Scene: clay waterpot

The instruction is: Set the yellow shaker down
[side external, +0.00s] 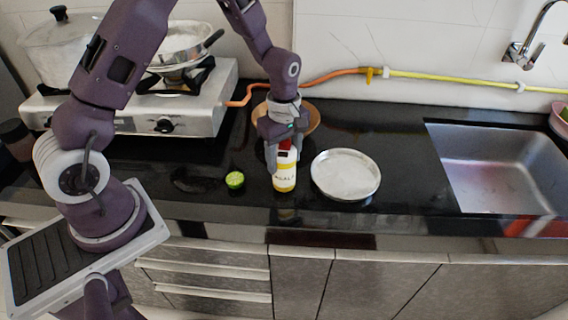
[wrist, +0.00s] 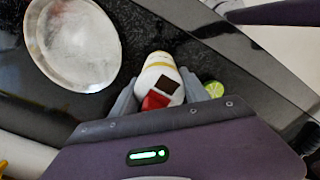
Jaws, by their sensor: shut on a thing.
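The yellow shaker (side external: 285,178) is a white and yellow bottle with a red top, standing about upright at the front of the black counter. It also shows in the wrist view (wrist: 160,72), between the two fingers. My gripper (side external: 284,158) comes down from above and is shut on the shaker's upper part. In the side view the shaker's base looks at or very near the counter; I cannot tell if it touches. The fingers hide part of its top.
A round metal plate (side external: 346,188) lies just right of the shaker. A cut lime (side external: 235,181) lies to its left. A brown bowl (side external: 311,116) is behind my gripper. A stove (side external: 140,115) with pots stands back left, a sink (side external: 500,170) at right. Counter between plate and sink is clear.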

